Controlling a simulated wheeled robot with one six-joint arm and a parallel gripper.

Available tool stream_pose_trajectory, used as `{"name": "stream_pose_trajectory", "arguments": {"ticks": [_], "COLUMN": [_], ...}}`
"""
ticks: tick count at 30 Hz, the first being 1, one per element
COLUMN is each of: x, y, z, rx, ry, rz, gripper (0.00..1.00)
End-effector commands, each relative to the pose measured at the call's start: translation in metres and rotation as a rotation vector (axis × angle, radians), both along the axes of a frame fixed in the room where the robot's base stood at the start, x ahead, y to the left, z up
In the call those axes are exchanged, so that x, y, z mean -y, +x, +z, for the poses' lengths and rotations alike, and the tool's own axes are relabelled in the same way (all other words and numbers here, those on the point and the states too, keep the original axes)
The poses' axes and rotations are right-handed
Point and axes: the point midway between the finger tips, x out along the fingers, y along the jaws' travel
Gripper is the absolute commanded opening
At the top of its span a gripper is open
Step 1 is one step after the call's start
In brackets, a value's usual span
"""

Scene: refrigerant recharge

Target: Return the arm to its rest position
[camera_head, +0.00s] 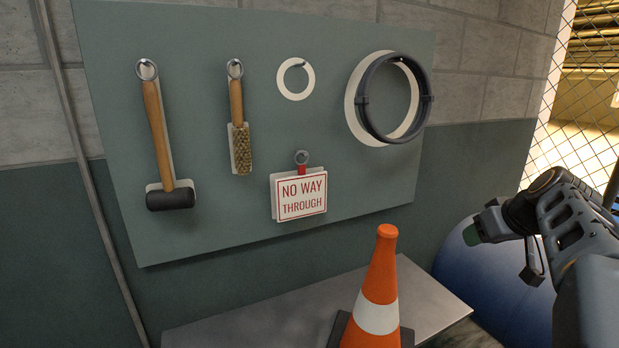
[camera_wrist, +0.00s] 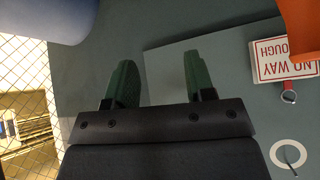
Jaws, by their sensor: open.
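My gripper (camera_wrist: 157,85) shows in the wrist view with its two green fingers apart and nothing between them. In the head view my gripper (camera_head: 472,233) is at the right, in front of a blue rounded object (camera_head: 490,285) and to the right of the pegboard panel. My arm is bent, with its links at the right edge of the picture. The fingertips are small and partly hidden in the head view.
A grey-green tool panel (camera_head: 330,100) holds a mallet (camera_head: 158,140), a brush (camera_head: 238,120), a white ring (camera_head: 308,80), a dark hoop (camera_head: 366,110) and a NO WAY THROUGH sign (camera_head: 300,208). An orange cone (camera_head: 382,265) stands on a grey bench (camera_head: 240,325). A chain-link fence (camera_head: 580,130) is at right.

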Motion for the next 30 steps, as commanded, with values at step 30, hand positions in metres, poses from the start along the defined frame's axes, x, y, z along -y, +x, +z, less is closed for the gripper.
{"name": "stream_pose_trajectory", "arguments": {"ticks": [30], "x": [-0.197], "y": [-0.159], "z": [-0.140], "rx": [-0.359], "ry": [-0.052], "rz": [-0.119], "gripper": [0.49]}}
